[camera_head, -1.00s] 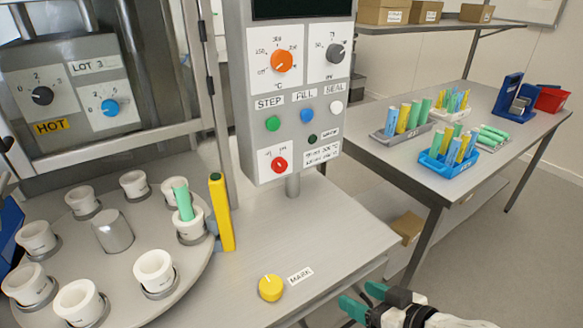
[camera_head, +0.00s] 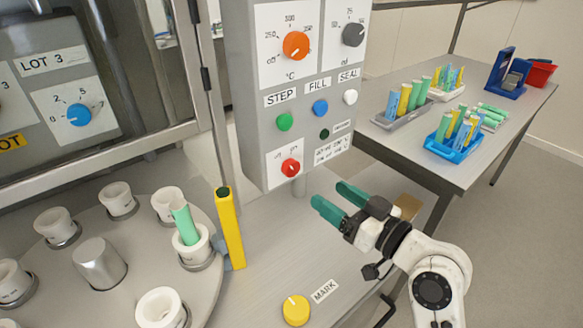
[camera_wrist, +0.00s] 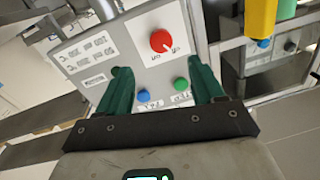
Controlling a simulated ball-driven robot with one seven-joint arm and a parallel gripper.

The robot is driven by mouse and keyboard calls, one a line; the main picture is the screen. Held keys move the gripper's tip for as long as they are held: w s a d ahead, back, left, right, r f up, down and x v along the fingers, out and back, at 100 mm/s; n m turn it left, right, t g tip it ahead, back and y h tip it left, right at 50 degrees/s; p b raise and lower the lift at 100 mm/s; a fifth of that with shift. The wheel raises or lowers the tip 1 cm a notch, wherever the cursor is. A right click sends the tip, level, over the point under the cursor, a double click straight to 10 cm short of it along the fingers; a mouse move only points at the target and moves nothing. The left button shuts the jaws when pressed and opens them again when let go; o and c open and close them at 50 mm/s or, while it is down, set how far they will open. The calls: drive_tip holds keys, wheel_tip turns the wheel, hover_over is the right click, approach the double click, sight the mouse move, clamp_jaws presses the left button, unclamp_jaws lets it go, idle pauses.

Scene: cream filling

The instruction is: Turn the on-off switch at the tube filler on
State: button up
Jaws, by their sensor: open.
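The grey control panel of the tube filler (camera_head: 262,150) stands in the middle of the head view. Its red on-off switch (camera_head: 290,167) is a round knob on a white plate at the panel's lower left; its pointer setting is too small to read surely. In the wrist view the red switch (camera_wrist: 162,41) shows upside down, ahead of and between the fingertips. My gripper (camera_head: 340,202) is open and empty, with green fingers, to the right of and below the switch. It also shows in the wrist view (camera_wrist: 160,78), apart from the switch.
Green (camera_head: 284,122), blue (camera_head: 320,107) and white (camera_head: 350,97) buttons sit above the switch. A yellow post (camera_head: 230,228) stands left of the panel, beside the carousel (camera_head: 110,265) with white cups. A yellow MARK knob (camera_head: 296,310) is on the counter. A side table holds tube racks.

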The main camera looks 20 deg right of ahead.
sight(294, 171)
drive_tip(key=p+x, duration=0.2)
drive_tip(key=x, duration=0.8)
drive_tip(key=c, duration=1.1)
